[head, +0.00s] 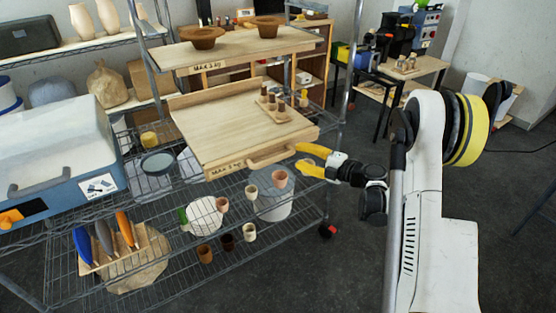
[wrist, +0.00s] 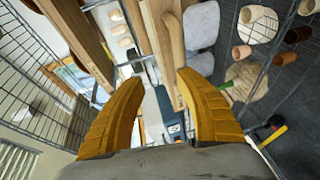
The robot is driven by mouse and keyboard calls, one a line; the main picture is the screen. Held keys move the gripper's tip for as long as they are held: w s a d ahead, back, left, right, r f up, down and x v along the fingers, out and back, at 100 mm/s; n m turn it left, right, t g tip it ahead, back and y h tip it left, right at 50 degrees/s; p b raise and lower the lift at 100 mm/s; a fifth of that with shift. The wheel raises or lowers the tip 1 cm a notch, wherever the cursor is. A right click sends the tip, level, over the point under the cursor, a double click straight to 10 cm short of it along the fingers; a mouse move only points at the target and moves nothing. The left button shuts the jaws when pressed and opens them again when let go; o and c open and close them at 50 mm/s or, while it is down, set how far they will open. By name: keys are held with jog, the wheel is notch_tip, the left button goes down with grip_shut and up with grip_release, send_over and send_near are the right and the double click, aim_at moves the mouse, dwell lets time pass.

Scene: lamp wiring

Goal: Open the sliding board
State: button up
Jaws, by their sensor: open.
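The sliding board (head: 225,128) is a pale wooden board below the fixed upper shelf board, and it sticks out toward the front in the head view. Its front edge carries a wooden bar handle (head: 271,157) and a handwritten label. A small wooden block with several pegs (head: 284,117) stands on it. My gripper (head: 299,157) has yellow fingers and is open, just right of the handle's right end. In the wrist view my gripper (wrist: 160,88) is spread, with wooden edges beyond and between the fingers. I cannot tell whether a finger touches the handle.
The fixed upper board (head: 245,47) holds two brown bowls. Wire shelving below holds several small pots (head: 249,192) and a white bucket (head: 274,200). A blue case (head: 60,165) stands at left. A metal post rises near my arm.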

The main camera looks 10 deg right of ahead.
aim_at(278, 160)
jog(key=shift+n+g, duration=0.3)
jog(key=shift+g, duration=0.2)
jog(key=w+a+f+b, duration=0.1)
jog(key=w+a, duration=0.1)
jog(key=w+a+f+b, duration=0.1)
jog(key=w+a+f, duration=0.1)
jog(key=w+a+f+b, duration=0.1)
jog(key=w+a+f, duration=0.1)
jog(key=a, duration=0.1)
jog(key=shift+w+f, duration=0.1)
jog(key=shift+w, duration=0.25)
jog(key=shift+c, duration=0.2)
grip_shut()
